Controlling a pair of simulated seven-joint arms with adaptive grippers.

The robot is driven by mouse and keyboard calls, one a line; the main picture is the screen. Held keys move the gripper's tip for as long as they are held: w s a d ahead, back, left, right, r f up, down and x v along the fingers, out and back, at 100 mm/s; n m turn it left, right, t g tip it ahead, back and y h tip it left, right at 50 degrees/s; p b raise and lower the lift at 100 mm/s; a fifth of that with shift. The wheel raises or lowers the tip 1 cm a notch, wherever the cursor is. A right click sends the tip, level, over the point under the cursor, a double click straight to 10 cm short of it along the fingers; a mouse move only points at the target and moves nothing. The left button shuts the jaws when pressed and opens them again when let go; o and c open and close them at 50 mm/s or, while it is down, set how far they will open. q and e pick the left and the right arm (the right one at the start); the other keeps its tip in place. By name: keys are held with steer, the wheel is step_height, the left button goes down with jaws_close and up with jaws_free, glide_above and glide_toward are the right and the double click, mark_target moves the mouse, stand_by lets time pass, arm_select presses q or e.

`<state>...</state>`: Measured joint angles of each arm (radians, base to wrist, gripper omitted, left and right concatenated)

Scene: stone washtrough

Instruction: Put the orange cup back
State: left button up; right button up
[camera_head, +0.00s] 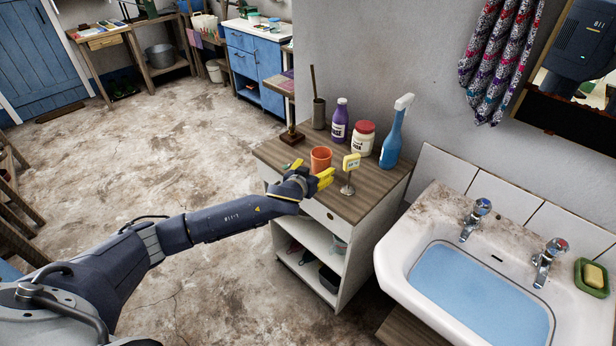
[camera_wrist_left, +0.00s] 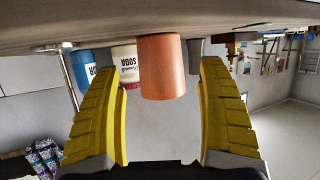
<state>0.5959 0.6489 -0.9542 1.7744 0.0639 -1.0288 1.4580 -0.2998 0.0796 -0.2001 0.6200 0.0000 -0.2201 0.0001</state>
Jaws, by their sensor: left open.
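The orange cup (camera_head: 321,157) stands upright on the wooden top of the small white cabinet (camera_head: 347,204). My left gripper (camera_head: 318,178) reaches in at the cabinet's front edge, just in front of the cup. In the left wrist view, which is upside down, the cup (camera_wrist_left: 163,68) shows between the two open yellow fingers (camera_wrist_left: 163,75), with space on both sides. I cannot tell how far the fingertips reach along the cup. My right gripper is not in view.
Behind are a purple bottle (camera_head: 340,122), a red-lidded jar (camera_head: 363,140) and a blue spray bottle (camera_head: 393,138). The washbasin (camera_head: 400,262) is right.

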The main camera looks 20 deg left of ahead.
arm_select(q)
steer(key=v, duration=0.6)
steer(key=shift+s, duration=0.15)
stand_by(0.3)
